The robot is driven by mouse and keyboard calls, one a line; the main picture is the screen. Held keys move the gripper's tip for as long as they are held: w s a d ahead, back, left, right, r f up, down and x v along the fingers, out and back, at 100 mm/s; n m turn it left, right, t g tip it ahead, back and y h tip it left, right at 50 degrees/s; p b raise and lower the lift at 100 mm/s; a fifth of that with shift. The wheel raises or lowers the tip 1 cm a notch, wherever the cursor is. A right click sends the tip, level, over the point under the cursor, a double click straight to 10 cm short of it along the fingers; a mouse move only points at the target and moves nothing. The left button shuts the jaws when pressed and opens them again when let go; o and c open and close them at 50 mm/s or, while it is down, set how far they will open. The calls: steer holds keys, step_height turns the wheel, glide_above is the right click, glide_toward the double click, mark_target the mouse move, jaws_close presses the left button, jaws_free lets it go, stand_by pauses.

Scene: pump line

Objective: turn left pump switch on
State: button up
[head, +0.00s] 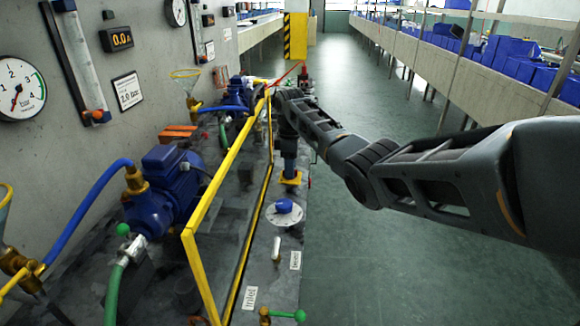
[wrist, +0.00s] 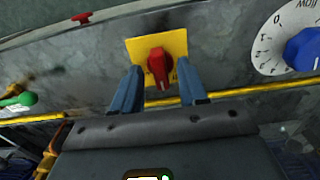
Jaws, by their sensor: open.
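A red rotary switch (wrist: 159,68) sits on a yellow plate (wrist: 138,47) on the grey metal surface in the wrist view. Its handle stands roughly along the picture's vertical; the plate's lettering is too small to read. My gripper (wrist: 159,72) is open, with one blue-grey finger on each side of the switch; I cannot tell whether either touches it. In the head view my gripper (head: 288,150) points down over the yellow plate (head: 291,179). There the red switch is hidden behind the gripper.
A white dial with a blue knob (head: 284,207) lies in front of the plate; in the wrist view the blue knob (wrist: 305,48) is at right. A yellow rail (head: 212,200) runs alongside, with a blue pump (head: 165,190) behind. The floor at right is clear.

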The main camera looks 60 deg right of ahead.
steer(key=shift+c, duration=0.3)
jaws_close()
steer(key=shift+m+p, duration=0.3)
steer(key=shift+p, duration=0.05)
steer(key=m+p, duration=0.2)
steer(key=m, duration=0.1)
steer(key=shift+r+m, duration=0.1)
steer(key=shift+m, duration=0.3)
steer(key=m+p, duration=0.1)
steer(key=m, duration=0.3)
steer(key=shift+m+p, duration=0.3)
steer(key=shift+p, duration=0.05)
steer(key=m, duration=0.4)
steer(key=shift+p, duration=0.35)
steer(key=m, duration=0.4)
steer(key=shift+m, duration=0.6)
